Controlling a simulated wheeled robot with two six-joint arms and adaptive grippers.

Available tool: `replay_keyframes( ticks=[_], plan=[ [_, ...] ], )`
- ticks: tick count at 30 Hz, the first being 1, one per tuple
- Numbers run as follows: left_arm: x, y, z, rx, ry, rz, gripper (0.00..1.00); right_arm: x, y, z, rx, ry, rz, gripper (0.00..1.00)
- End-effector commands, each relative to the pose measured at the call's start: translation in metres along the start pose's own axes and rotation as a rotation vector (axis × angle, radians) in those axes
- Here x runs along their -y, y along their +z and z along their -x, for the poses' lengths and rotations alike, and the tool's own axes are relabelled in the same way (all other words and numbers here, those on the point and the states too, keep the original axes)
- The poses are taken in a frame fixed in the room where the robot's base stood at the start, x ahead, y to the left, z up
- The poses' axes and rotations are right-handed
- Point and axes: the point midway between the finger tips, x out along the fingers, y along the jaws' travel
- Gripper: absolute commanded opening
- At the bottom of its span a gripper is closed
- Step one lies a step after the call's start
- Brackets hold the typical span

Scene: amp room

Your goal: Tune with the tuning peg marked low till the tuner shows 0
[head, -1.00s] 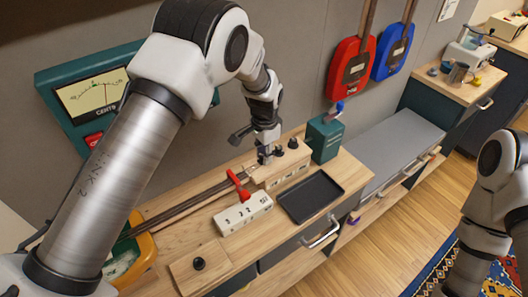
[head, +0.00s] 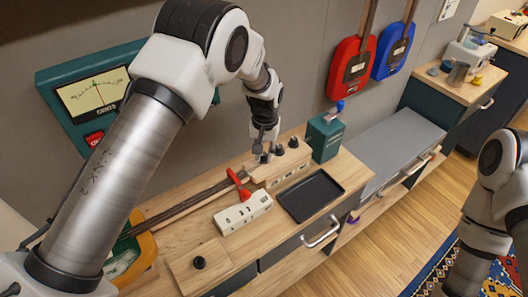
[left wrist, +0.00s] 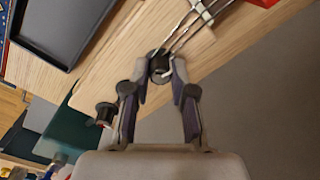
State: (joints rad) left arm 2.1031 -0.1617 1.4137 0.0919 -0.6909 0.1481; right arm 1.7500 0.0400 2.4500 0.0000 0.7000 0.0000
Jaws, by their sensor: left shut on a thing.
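The tuner (head: 92,92) is a teal box on the wall with a pale dial marked CENTS; its needle stands near the middle, too small to read exactly. The wooden headstock (head: 288,160) on the bench carries dark tuning pegs; their labels are not readable. My left gripper (head: 264,155) is over the peg nearest the strings, shut on that dark peg (left wrist: 159,66), as the left wrist view shows. Two other pegs (head: 279,149) (head: 293,142) stand free to its right. My right arm shows at the right edge; its gripper is out of view.
A red clamp (head: 239,184) sits across the neck. A white numbered block (head: 243,213) and a black tray (head: 310,195) lie in front. A teal box (head: 324,137) stands to the right. Red (head: 350,68) and blue (head: 393,50) instruments hang on the wall.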

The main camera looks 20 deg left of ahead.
Motion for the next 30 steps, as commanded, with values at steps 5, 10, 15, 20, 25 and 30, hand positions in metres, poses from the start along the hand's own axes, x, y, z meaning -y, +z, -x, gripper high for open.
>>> replay_keyframes(
  ticks=[5, 10, 15, 20, 25, 30],
  plan=[
    [0.000, 0.004, -0.005, 0.013, -0.002, 0.025, 0.00, 0.000, 0.000, -0.001, 0.000, 0.000, 0.000, 0.51],
    [0.000, 0.004, -0.004, 0.013, -0.002, 0.028, 0.00, 0.000, 0.000, -0.001, 0.000, 0.000, 0.000, 0.51],
    [0.000, 0.004, -0.004, 0.012, -0.002, 0.027, 0.00, 0.000, 0.000, -0.001, 0.000, 0.000, 0.000, 0.51],
    [0.000, 0.003, -0.003, 0.009, -0.001, 0.026, 0.49, 0.000, 0.000, -0.001, 0.000, 0.000, 0.000, 0.51],
    [0.000, 0.001, -0.002, 0.005, -0.001, 0.026, 0.49, 0.000, 0.000, 0.000, 0.000, 0.000, 0.000, 0.51],
    [0.000, 0.000, 0.008, 0.000, 0.000, 0.026, 0.49, 0.000, 0.000, 0.000, 0.000, 0.000, 0.000, 0.51]
  ],
)
